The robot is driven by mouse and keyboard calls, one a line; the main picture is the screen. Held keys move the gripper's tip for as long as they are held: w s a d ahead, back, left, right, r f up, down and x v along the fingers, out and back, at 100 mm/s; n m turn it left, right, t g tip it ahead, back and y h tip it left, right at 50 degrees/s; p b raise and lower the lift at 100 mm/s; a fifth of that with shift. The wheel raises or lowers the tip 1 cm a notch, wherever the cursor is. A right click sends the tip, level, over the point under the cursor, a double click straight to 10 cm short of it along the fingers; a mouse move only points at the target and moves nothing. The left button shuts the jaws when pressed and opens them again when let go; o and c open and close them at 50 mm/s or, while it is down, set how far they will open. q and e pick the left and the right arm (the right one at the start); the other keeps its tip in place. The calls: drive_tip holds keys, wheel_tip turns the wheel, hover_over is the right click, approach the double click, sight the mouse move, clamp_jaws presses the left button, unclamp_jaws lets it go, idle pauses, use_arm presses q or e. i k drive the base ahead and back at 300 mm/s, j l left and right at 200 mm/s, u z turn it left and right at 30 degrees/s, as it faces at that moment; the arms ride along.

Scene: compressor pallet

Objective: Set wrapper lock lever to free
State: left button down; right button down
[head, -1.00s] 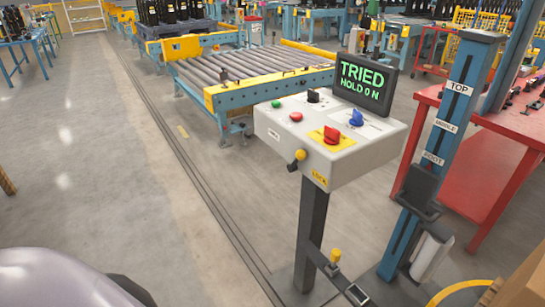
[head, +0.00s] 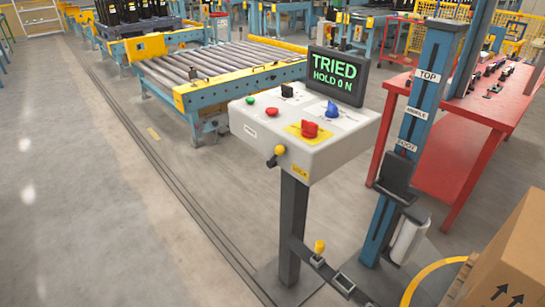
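The control box (head: 300,135) stands on a dark post in the middle of the head view. A small lever with a yellow ball knob (head: 279,150) sticks out from its front face, beside a yellow label (head: 299,171) that seems to read LOCK. The lever's dark end points down and left. I cannot read any free or locked marking at it. A second yellow-knobbed part (head: 319,246) stands low beside the post. The screen (head: 338,77) reads TRIED, HOLD 0 N. Neither of my grippers is in view.
The box top carries a red knob (head: 309,129), a blue knob (head: 332,110), a black switch and green and red buttons. A blue mast (head: 411,130) with a film roll stands to the right. Floor at left is clear.

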sight(280, 150)
drive_tip(key=z, duration=0.3)
drive_tip(key=i+j+z, duration=0.1)
drive_tip(key=j+z, duration=0.15)
drive_tip(key=z, duration=0.15)
drive_tip(key=j+z, duration=0.3)
drive_tip(key=z, duration=0.15)
drive_tip(key=i+j+z, duration=0.1)
drive_tip(key=j+z, duration=0.25)
drive_tip(key=j, duration=0.4)
drive_tip(key=j+z, duration=0.1)
drive_tip(key=j, duration=0.8)
drive_tip(key=k+j, duration=0.1)
drive_tip(key=j, duration=0.8)
drive_tip(key=z, duration=0.05)
